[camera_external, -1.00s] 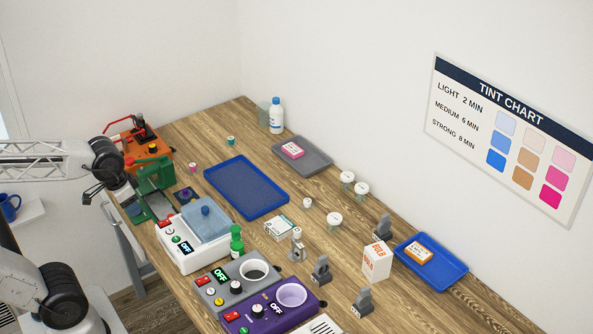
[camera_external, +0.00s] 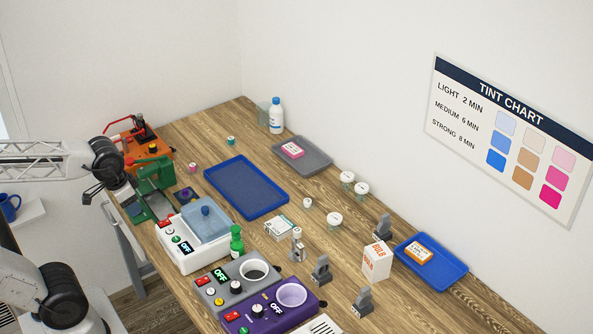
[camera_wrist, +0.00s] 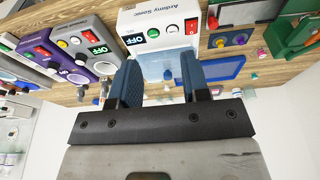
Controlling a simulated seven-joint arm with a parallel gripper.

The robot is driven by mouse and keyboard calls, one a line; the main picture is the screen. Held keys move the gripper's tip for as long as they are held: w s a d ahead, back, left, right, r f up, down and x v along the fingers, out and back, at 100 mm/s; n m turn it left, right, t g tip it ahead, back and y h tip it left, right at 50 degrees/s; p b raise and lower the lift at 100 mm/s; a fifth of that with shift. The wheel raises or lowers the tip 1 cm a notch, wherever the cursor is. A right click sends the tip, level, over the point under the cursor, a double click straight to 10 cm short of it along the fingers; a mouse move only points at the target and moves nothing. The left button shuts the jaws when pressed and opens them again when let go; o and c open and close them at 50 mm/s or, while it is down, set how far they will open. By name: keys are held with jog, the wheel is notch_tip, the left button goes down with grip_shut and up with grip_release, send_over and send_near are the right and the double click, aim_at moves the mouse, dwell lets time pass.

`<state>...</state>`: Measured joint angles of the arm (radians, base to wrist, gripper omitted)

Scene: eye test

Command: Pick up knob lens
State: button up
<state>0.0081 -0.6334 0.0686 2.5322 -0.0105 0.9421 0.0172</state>
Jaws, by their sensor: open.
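No piece is plainly recognisable as the knob lens. A small purple knob-like piece (camera_external: 187,194) sits on a dark square base between the green machine and the white cleaner; it may be the knob lens, but I cannot tell. In the wrist view a purple knob (camera_wrist: 240,40) and an orange knob (camera_wrist: 219,43) show right of the cleaner. My gripper (camera_wrist: 158,62) is open, with two blue fingers apart and nothing between them. In the external view it hangs at the table's left edge, beside the green machine, its fingers hard to make out.
The white cleaner (camera_external: 182,258) with a blue-knobbed lid stands close in front of my gripper. The green machine (camera_external: 155,174) and orange unit (camera_external: 152,158) are behind. Grey (camera_external: 208,292) and purple (camera_external: 235,320) units stand nearer. The blue tray (camera_external: 246,188) is empty.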

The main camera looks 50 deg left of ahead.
jog(key=o, duration=0.3)
